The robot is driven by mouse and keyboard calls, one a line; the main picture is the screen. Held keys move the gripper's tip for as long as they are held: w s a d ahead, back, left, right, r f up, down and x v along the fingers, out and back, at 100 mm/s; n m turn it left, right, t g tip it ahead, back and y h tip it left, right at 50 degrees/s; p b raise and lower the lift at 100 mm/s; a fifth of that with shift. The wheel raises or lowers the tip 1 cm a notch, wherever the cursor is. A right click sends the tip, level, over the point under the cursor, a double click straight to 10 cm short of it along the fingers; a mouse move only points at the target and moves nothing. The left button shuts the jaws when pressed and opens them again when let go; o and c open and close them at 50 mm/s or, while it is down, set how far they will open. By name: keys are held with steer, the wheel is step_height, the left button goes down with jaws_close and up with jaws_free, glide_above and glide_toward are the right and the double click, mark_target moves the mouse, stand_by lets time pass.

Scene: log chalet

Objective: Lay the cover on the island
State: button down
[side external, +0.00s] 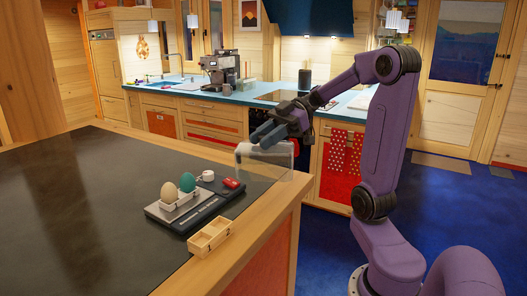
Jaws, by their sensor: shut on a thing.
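The cover (285,163) is a clear, see-through box with pale edges. It hangs from my gripper (266,138), which is shut on its upper part. The cover shows in front of the far right corner of the island, across its wooden edge; whether its bottom touches the top I cannot tell. The island (90,190) has a dark, smooth top with a light wooden rim. My fingertips are partly lost against the dark background.
A white cup (208,176), a red item (231,184) and a wooden box (211,236) are close by. The island's left part is clear.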

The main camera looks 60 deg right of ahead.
steer(key=shift+w+f, duration=0.25)
steer(key=shift+f, duration=0.1)
steer(key=shift+d+f, duration=0.1)
steer(key=shift+f, duration=1.4)
steer(key=shift+f, duration=0.35)
steer(key=c, duration=0.7)
jaws_free()
steer(key=shift+f, duration=0.1)
